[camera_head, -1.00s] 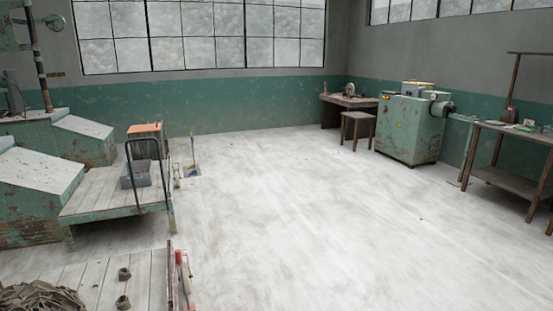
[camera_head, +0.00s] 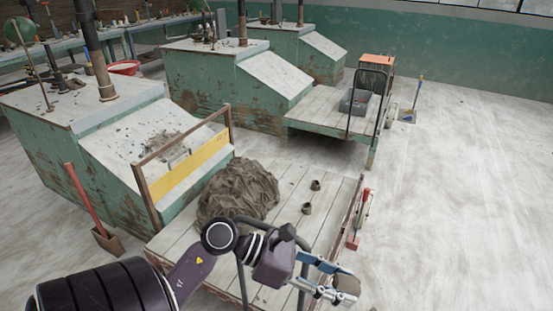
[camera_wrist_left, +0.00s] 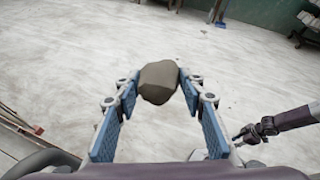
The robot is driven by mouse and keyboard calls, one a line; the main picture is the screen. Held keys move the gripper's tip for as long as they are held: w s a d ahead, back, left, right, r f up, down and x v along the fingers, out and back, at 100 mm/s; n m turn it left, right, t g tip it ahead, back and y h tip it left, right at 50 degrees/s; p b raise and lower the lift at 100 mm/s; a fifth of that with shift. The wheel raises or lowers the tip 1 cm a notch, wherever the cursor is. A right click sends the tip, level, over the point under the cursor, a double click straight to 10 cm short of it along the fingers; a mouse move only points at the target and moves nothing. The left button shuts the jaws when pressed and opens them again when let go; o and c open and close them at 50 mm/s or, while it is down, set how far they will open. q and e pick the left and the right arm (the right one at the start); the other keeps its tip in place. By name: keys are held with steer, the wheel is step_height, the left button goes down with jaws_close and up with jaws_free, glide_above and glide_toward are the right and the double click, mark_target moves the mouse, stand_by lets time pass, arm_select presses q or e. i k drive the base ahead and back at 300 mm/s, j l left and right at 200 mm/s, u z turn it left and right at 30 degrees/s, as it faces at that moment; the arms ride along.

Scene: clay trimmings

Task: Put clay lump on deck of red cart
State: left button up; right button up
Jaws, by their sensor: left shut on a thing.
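A grey-brown clay lump (camera_head: 347,285) is held in my left gripper (camera_head: 338,284), and the lump also shows between the fingertips in the left wrist view (camera_wrist_left: 158,80). In the head view the gripper and lump appear to the right of the near cart's front end, apparently raised. That cart, with red-brown edges, has a pale plank deck (camera_head: 290,187). A large brown heap (camera_head: 238,189) and two small dark pieces (camera_head: 315,185) lie on the deck. My right gripper (camera_wrist_left: 250,132) shows small at the right of the wrist view; its fingers are unclear.
A yellow-and-brown end rail (camera_head: 190,165) stands at the cart's left side. A green cart (camera_head: 318,105) with a grey bin (camera_head: 358,102) stands behind. Green sloped machines (camera_head: 130,140) line the left. A red-handled shovel (camera_head: 90,205) leans there.

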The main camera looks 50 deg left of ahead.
mark_target(319, 237)
steer(key=i+l, duration=0.1)
steer(key=i, duration=0.4)
steer(key=i+l, duration=0.1)
steer(key=i, duration=0.4)
steer(key=i+l, duration=0.15)
steer(key=i, duration=0.4)
steer(key=i+l+u, duration=0.15)
steer(key=i, duration=0.25)
steer(key=i+l+u, duration=0.2)
steer(key=i, duration=0.2)
steer(key=i+l+u, duration=0.15)
steer(key=i, duration=0.25)
